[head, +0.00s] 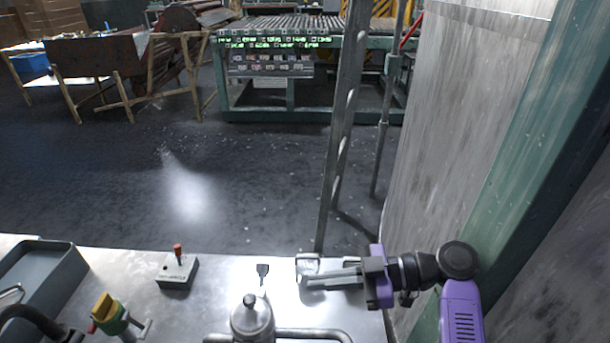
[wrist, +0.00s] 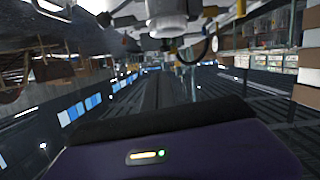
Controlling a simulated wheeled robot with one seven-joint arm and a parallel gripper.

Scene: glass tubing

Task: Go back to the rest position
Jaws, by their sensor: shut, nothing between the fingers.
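My gripper (head: 310,284) is above the right part of the metal bench (head: 225,275) in the head view. Its grey fingers point left from the purple wrist and are shut with nothing between them. A pale block-like shape (head: 307,264) shows right by the fingers; I cannot tell whether it touches them. The wrist view shows the purple gripper housing (wrist: 215,150) with a small lit indicator, but no fingertips. No glass tubing can be made out clearly.
A grey tray (head: 68,262), a box with a red lever (head: 177,270) and a yellow-green fitting (head: 115,318) are on the bench's left. A metal vessel (head: 252,318) stands front centre. A perforated post (head: 343,130) rises behind the gripper; a grey wall (head: 450,130) is right.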

